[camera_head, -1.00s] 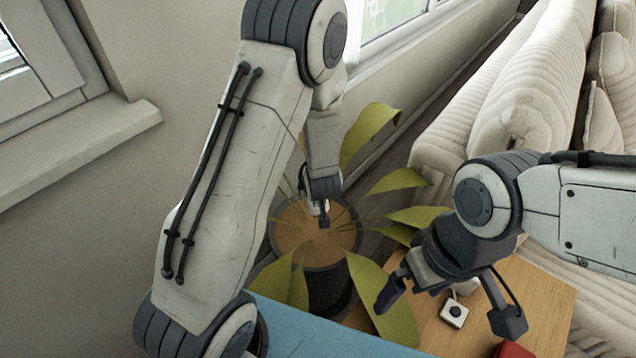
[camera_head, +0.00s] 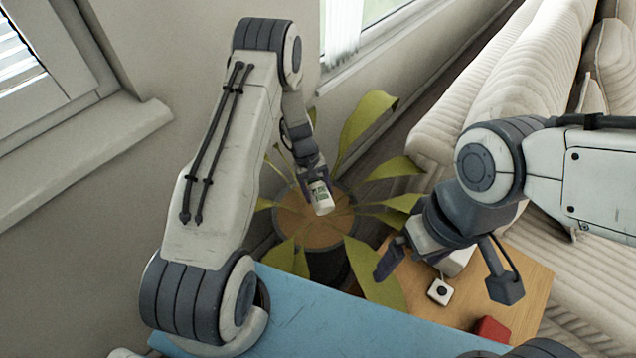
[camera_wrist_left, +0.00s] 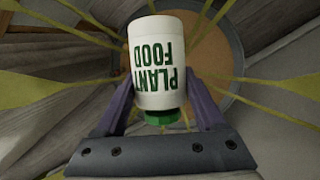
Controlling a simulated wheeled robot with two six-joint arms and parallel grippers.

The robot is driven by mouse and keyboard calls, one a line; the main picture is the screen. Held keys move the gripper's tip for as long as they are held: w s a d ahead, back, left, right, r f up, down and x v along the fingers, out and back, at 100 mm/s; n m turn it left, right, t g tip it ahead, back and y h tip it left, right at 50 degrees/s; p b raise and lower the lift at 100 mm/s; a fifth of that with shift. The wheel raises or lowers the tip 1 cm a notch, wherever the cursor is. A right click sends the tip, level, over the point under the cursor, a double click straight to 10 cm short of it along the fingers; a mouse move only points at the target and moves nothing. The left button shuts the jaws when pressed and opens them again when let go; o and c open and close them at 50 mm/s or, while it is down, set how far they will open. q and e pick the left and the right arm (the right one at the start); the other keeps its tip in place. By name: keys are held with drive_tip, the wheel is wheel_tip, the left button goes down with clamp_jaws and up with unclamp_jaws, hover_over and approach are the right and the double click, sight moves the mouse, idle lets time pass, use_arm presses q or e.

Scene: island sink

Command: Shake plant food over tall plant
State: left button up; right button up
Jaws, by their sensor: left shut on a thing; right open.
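The plant food (camera_head: 320,196) is a white bottle with green lettering. My left gripper (camera_head: 314,182) is shut on it and holds it over the plant's pot. In the left wrist view the plant food (camera_wrist_left: 160,65) sits between my left fingers (camera_wrist_left: 160,105), its green cap toward the gripper's palm. The tall plant (camera_head: 365,128) has long yellow-green leaves and stands in a dark pot (camera_head: 328,267) with brown soil (camera_head: 300,230). My right gripper (camera_head: 443,283) is open and empty, to the right of the plant above a wooden table.
A wooden side table (camera_head: 525,288) holds a small white item with a dark button (camera_head: 440,291) and a red object (camera_head: 491,330). A cream sofa (camera_head: 520,90) stands at the right. A window sill (camera_head: 90,145) juts out at the left.

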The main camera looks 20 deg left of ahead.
use_arm(q)
wheel_tip(320, 180, down, 3)
drive_tip(key=g+h+b, duration=0.2)
drive_tip(key=b, duration=0.2)
drive_tip(key=g+h+b, duration=0.2)
drive_tip(key=b, duration=0.3)
drive_tip(key=shift+w+f+g, duration=0.1)
drive_tip(key=shift+f+g, duration=0.1)
drive_tip(key=shift+g, duration=0.1)
drive_tip(key=shift+n+g+h+b, duration=0.3)
drive_tip(key=shift+h+b, duration=0.1)
drive_tip(key=shift+b, duration=0.45)
drive_tip(key=shift+r, duration=0.15)
drive_tip(key=shift+r, duration=0.15)
